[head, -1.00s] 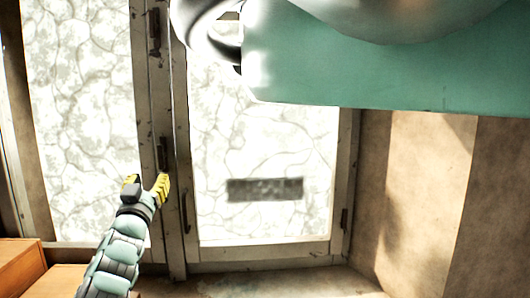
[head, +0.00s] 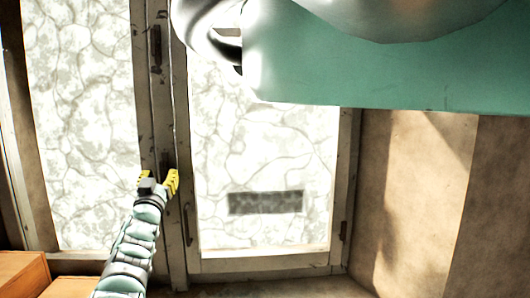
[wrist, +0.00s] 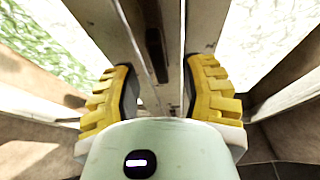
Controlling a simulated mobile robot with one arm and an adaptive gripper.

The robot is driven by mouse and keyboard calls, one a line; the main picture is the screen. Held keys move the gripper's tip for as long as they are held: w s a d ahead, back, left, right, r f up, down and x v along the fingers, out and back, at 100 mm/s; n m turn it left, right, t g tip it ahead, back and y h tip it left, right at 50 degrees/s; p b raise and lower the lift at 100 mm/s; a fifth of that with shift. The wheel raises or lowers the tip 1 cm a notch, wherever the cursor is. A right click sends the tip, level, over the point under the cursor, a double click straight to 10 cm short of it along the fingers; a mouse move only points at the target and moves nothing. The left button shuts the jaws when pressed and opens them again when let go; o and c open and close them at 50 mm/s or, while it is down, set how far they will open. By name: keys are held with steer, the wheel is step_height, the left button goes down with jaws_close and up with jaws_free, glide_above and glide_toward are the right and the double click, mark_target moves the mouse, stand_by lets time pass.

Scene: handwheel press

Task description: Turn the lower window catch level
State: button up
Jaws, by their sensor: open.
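The lower window catch (head: 167,160) is a dark upright bar on the post between the two window panes. My gripper (head: 158,179) is open just in front of it and hides its lower part in the head view. In the wrist view, a dark upright bar that looks like this catch (wrist: 153,40) runs along the post between and beyond the yellow fingers of my gripper (wrist: 162,88). The fingers stand apart on either side of the post. I cannot tell whether either finger touches the catch.
An upper catch (head: 155,45) stands upright higher on the same post. A green panel (head: 390,65) and a pale wheel rim (head: 205,35) fill the upper right. Wooden boxes (head: 22,272) lie at lower left.

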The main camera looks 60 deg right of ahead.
steer(key=shift+x, duration=0.75)
steer(key=shift+w+d+r+p, duration=0.25)
steer(key=shift+w+d+p, duration=0.05)
steer(key=shift+d+p, duration=0.15)
jaws_close()
